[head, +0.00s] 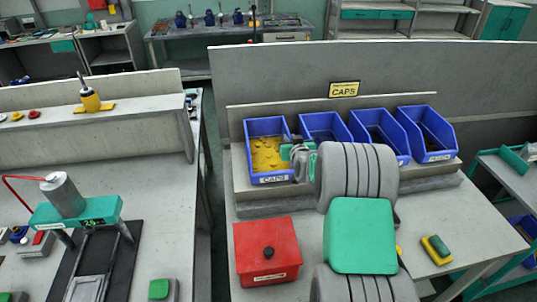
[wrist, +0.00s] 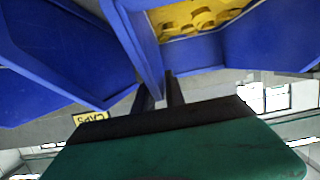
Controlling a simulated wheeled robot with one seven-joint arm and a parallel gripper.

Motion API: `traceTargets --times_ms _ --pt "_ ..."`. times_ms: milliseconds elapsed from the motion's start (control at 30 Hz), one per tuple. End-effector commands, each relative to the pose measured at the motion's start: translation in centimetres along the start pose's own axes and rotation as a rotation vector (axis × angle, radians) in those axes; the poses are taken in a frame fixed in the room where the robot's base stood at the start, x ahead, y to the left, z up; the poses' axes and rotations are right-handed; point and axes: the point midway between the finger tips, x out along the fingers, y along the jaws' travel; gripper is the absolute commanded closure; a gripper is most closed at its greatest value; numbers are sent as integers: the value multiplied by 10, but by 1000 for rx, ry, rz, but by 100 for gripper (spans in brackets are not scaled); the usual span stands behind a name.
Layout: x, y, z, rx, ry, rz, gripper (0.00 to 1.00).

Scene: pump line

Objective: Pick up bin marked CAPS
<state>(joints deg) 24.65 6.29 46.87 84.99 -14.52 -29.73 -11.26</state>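The bin marked CAPS (head: 270,179) is the leftmost blue bin on the rack in the head view, with yellow caps (head: 267,155) in it. Its label faces the front. My gripper (head: 296,152) is at this bin's right side wall, beside the second bin. In the wrist view, the bin's blue wall (wrist: 145,50) reaches down to the dark fingers (wrist: 161,88), which show a narrow gap. The wall partly hides them, so I cannot tell whether they clamp it. The bin appears to rest on the rack.
Several more blue bins (head: 426,135) stand to the right on the rack. A yellow CAPS sign (head: 344,89) is above them. A green-and-yellow block (head: 436,250) lies at the right.

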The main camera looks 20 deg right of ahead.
Motion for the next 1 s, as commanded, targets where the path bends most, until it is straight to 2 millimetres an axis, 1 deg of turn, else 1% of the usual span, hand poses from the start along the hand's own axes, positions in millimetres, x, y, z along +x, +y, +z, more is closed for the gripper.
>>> traceTargets --times_ms 33,167,1000 --pt "0 0 0 0 0 0 90" --pt "0 0 0 0 0 0 100" --pt "0 0 0 0 -1 0 100"
